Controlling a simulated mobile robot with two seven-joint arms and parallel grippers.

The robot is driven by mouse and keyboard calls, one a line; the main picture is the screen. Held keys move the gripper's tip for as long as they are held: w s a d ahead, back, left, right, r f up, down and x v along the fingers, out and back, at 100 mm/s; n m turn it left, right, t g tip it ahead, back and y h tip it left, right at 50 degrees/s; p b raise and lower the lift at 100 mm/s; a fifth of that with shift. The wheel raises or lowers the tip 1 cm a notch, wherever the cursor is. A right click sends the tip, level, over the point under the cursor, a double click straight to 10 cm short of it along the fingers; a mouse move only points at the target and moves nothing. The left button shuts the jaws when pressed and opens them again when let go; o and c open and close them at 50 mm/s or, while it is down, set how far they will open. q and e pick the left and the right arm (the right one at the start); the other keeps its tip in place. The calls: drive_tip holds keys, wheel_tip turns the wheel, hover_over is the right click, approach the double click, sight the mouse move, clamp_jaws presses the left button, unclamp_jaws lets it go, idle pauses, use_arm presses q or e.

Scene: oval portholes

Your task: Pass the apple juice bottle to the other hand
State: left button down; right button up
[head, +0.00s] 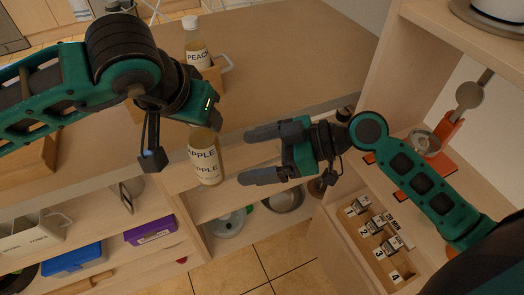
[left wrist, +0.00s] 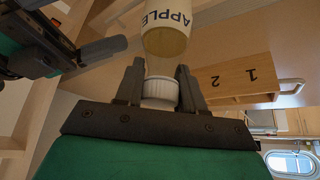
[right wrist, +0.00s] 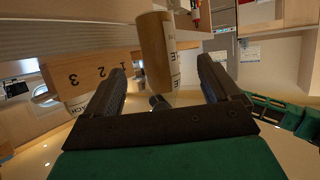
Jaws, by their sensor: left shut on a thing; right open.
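The apple juice bottle (head: 205,162) has a pale yellow body and a white label reading APPLE. My left gripper (left wrist: 160,85) is shut on its white-capped neck, and the bottle hangs below it in the head view. My left fingers are mostly hidden there behind the wrist. My right gripper (head: 262,155) is open and empty, just right of the bottle, its two fingers pointing left towards it. In the right wrist view the bottle (right wrist: 155,50) stands ahead, between the fingertips in the picture but apart from them.
A peach bottle (head: 196,45) stands in a wooden crate (head: 213,82) on the counter (head: 280,50) behind. Below are shelves with a blue box (head: 72,258), a purple box (head: 150,229) and bowls (head: 284,197). A wooden tray of numbered items (head: 375,240) lies below my right arm.

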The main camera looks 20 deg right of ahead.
sight(205, 165)
drive_tip(key=x, duration=1.1)
use_arm(q)
drive_tip(key=shift+w+r, duration=0.1)
use_arm(e)
drive_tip(key=shift+s, duration=0.15)
drive_tip(key=c, duration=1.3)
use_arm(q)
drive_tip(key=c, duration=1.1)
unclamp_jaws()
use_arm(e)
drive_tip(key=shift+r, duration=0.1)
drive_tip(key=shift+c, duration=0.6)
use_arm(q)
drive_tip(key=o, duration=0.5)
